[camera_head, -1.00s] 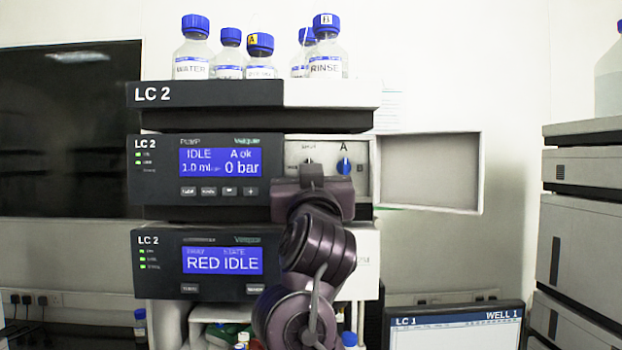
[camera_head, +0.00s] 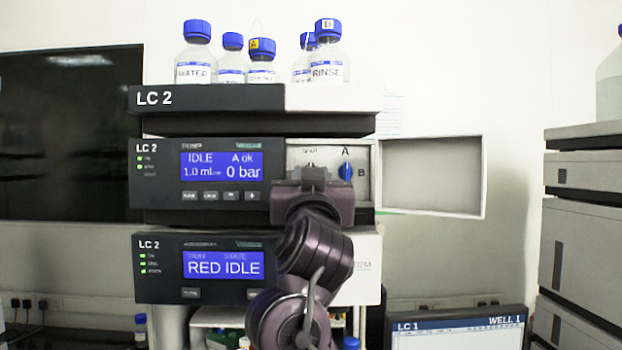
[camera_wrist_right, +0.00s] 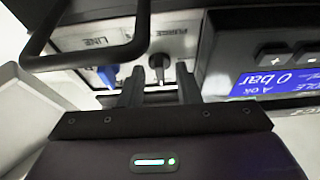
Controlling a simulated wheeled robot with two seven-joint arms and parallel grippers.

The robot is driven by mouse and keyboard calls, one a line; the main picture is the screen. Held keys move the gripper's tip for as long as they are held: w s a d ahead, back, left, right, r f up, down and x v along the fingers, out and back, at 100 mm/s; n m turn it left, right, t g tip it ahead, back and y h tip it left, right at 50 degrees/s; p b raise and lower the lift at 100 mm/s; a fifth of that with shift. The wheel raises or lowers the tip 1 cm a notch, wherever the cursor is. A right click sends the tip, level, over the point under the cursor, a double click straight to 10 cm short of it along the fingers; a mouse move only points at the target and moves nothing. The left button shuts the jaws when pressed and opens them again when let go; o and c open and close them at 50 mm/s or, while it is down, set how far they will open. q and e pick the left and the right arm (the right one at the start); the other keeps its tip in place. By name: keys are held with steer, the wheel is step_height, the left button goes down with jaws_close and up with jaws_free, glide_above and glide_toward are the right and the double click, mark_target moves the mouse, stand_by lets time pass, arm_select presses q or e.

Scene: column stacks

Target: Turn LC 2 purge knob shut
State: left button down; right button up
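The LC 2 pump (camera_head: 222,205) has an opened valve panel at its right, with a blue knob (camera_head: 346,171) marked A and B. In the right wrist view this blue knob (camera_wrist_right: 106,78) is by the LINE label. My right gripper (camera_wrist_right: 160,84) is open. Its fingers point at the panel on either side of the purge knob, with a gap to it on both sides; how far they reach over it is unclear. In the head view the gripper covers the lower panel. My left gripper is not in view.
The panel door (camera_head: 432,176) stands open at the right. A dark bar (camera_wrist_right: 85,58) crosses the right wrist view near the LINE label. Several blue-capped bottles (camera_head: 327,68) stand on top of the stack. A monitor (camera_head: 455,325) and another instrument stack (camera_head: 585,250) are at the right.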

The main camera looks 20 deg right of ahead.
steer(key=b+v, duration=0.3)
steer(key=v, duration=0.5)
stand_by(0.4)
